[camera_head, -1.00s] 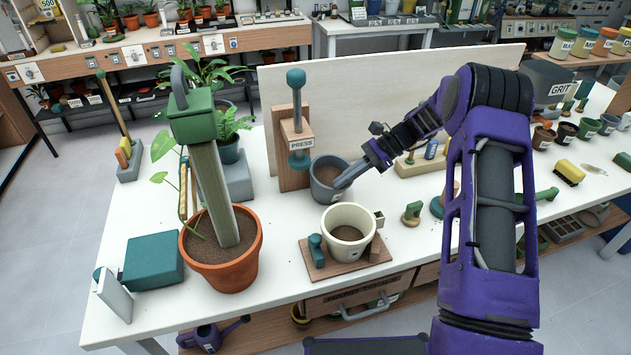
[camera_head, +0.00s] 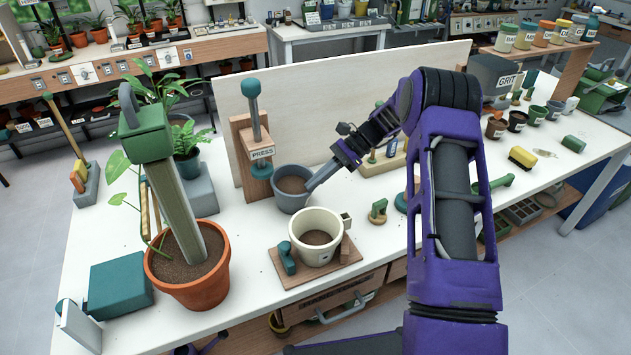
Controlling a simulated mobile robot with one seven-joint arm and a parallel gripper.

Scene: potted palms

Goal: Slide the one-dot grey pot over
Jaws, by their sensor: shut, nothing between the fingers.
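A grey pot (camera_head: 290,203) filled with soil stands upright on the white table, just right of the foot of the press (camera_head: 262,153). Its dot marking is too small to tell. My gripper (camera_head: 312,184) is shut and empty, with its grey fingers at the right rim of this pot. I cannot tell whether they touch the rim or reach inside it. A cream pot (camera_head: 317,246) with soil stands in front, on a wooden base with a green knob.
A terracotta pot (camera_head: 190,282) with a tall post stands at the left, near a teal box (camera_head: 120,287). A pale board (camera_head: 350,95) stands behind the press. A small green-knobbed piece (camera_head: 378,211) stands right of the pots.

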